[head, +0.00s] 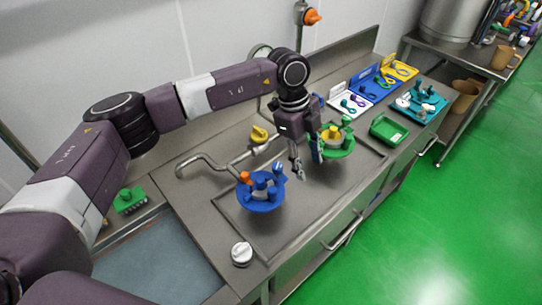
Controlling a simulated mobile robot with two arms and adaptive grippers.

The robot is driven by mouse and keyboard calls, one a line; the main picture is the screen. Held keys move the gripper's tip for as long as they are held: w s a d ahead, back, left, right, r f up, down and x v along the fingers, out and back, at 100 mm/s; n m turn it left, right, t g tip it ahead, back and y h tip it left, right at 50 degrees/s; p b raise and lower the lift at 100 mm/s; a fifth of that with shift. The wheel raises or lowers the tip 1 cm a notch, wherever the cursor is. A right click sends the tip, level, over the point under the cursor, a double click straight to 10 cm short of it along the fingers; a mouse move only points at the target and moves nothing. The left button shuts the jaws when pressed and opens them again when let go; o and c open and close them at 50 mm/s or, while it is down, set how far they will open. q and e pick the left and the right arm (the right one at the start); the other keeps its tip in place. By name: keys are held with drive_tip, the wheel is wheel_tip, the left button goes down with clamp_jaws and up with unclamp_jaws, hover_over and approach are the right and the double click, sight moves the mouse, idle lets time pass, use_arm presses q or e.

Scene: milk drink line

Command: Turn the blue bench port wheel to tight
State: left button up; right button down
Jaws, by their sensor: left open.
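The blue bench port wheel (261,191) sits on the steel bench (305,218), with blue upright parts on top and an orange piece at its upper left. My left gripper (306,168) hangs pointing down, open, to the upper right of the blue wheel and apart from it in the picture. Its fingers are between the blue wheel and a green wheel (347,147) with a yellow centre. The gripper partly covers the left side of the green wheel. I cannot read whether the blue wheel is loose or tight. My right gripper is out of view.
A bent steel pipe with a yellow handle (259,134) runs behind the blue wheel. A white-and-grey knob (242,253) is at the front. The bench front is mostly clear.

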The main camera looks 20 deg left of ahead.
sight(276, 165)
use_arm(q)
drive_tip(key=w+a+y, duration=0.1)
drive_tip(key=a, duration=0.2)
drive_tip(key=w+a+r+n+y, duration=0.1)
drive_tip(key=a, duration=0.2)
drive_tip(key=a+r+y, duration=0.1)
drive_tip(key=a, duration=0.2)
drive_tip(key=shift+w+n, duration=0.4)
drive_tip(key=shift+f+p, duration=0.2)
drive_tip(key=shift+p, duration=0.1)
wheel_tip(276, 165, down, 6)
drive_tip(key=shift+d+f+p, duration=0.1)
drive_tip(key=shift+p, duration=1.15)
drive_tip(key=shift+f, duration=0.45)
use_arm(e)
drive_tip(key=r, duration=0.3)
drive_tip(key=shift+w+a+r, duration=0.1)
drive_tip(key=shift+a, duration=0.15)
use_arm(q)
drive_tip(key=shift+c, duration=0.3)
clamp_jaws()
